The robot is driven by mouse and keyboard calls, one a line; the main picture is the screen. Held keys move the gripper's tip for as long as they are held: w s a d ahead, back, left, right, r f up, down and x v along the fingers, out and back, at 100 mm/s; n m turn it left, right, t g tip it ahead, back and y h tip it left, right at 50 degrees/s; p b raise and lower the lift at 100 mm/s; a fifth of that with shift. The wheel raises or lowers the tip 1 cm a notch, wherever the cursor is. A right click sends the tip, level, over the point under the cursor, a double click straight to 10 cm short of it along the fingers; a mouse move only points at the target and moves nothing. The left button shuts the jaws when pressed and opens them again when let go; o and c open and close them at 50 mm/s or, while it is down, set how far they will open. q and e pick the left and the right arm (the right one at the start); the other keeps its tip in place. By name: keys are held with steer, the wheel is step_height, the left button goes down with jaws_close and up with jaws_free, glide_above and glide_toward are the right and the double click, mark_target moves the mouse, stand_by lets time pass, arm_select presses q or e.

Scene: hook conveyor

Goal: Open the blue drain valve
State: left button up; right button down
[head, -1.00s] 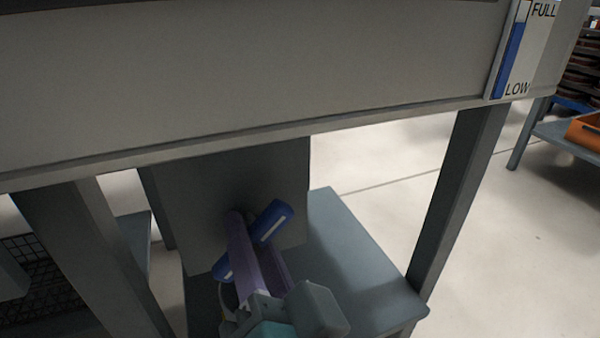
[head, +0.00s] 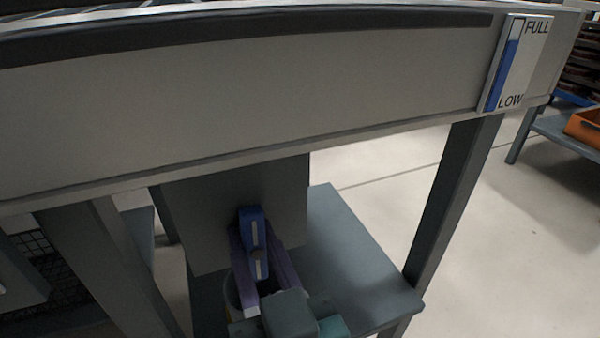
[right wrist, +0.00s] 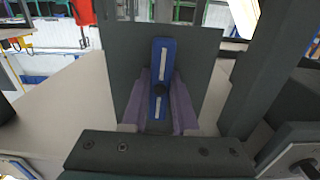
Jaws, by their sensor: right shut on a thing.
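The blue drain valve handle (head: 253,226) is a bar with a white stripe, on a grey panel (head: 200,222) under the tank. In the head view it stands nearly upright. In the right wrist view the handle (right wrist: 161,62) is also upright, with a dark hub at its middle. My right gripper (head: 262,262) has its purple fingers on either side of the handle and is shut on it. In the right wrist view the fingers (right wrist: 160,105) flank its lower half. My left gripper is not in view.
The grey tank (head: 250,100) is above, with a FULL/LOW level gauge (head: 508,65) showing blue up to near FULL. A table leg (head: 450,200) stands to the right and another at the left. A low grey shelf (head: 355,260) lies beneath the panel.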

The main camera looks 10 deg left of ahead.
steer(key=shift+n, duration=0.3)
steer(key=c, duration=0.7)
jaws_free()
steer(key=shift+s+d+p, duration=0.2)
steer(key=shift+s+p, duration=0.1)
steer(key=p+v, duration=0.3)
steer(key=v, duration=0.6)
steer(key=shift+d, duration=0.1)
steer(key=shift+r+p, duration=0.1)
steer(key=shift+p, duration=0.25)
